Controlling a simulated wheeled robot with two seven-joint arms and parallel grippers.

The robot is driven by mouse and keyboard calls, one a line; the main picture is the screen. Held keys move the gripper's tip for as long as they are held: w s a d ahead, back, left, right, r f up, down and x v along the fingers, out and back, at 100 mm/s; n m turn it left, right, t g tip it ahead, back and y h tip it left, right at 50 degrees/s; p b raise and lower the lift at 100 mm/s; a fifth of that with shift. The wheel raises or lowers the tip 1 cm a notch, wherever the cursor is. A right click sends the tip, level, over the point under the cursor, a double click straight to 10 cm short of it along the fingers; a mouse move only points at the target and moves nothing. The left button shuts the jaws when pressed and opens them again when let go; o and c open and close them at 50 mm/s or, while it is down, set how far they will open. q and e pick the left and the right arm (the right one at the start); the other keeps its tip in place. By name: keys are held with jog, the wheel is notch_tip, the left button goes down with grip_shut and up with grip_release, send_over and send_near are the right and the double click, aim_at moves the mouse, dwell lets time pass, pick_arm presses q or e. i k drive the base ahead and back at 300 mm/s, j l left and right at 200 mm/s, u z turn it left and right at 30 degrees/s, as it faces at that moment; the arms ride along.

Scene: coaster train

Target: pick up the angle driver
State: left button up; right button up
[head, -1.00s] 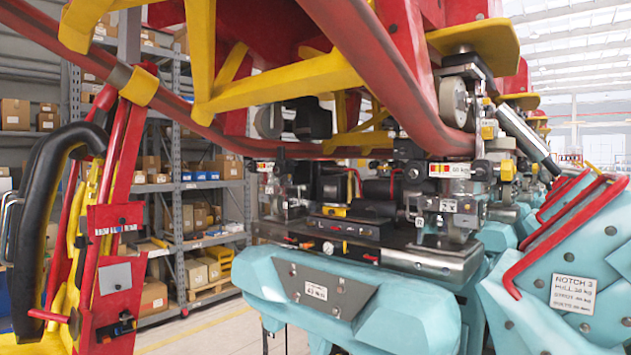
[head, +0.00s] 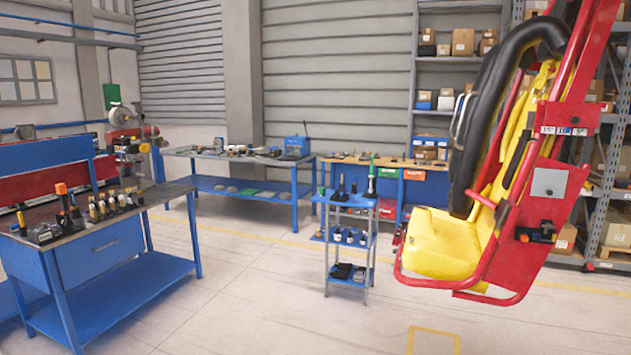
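I cannot make out for certain which tool is the angle driver. A small black tool with orange and blue parts (head: 537,236) sits against the red side plate of the yellow seat (head: 440,245) at the right. A black and orange tool (head: 64,203) stands among several small tools on the left workbench (head: 95,232). More dark tools and a green-topped one (head: 371,180) stand on the blue tool cart (head: 345,203) in the middle. Neither of my grippers shows in the head view.
Two more benches stand at the back, a blue one (head: 240,190) and a wood-topped one (head: 385,163). Shelving with boxes (head: 455,70) is behind the seat, which hangs above the floor. The pale floor (head: 250,290) between left bench and cart is clear.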

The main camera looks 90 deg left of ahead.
aim_at(60, 188)
jog(key=u, duration=2)
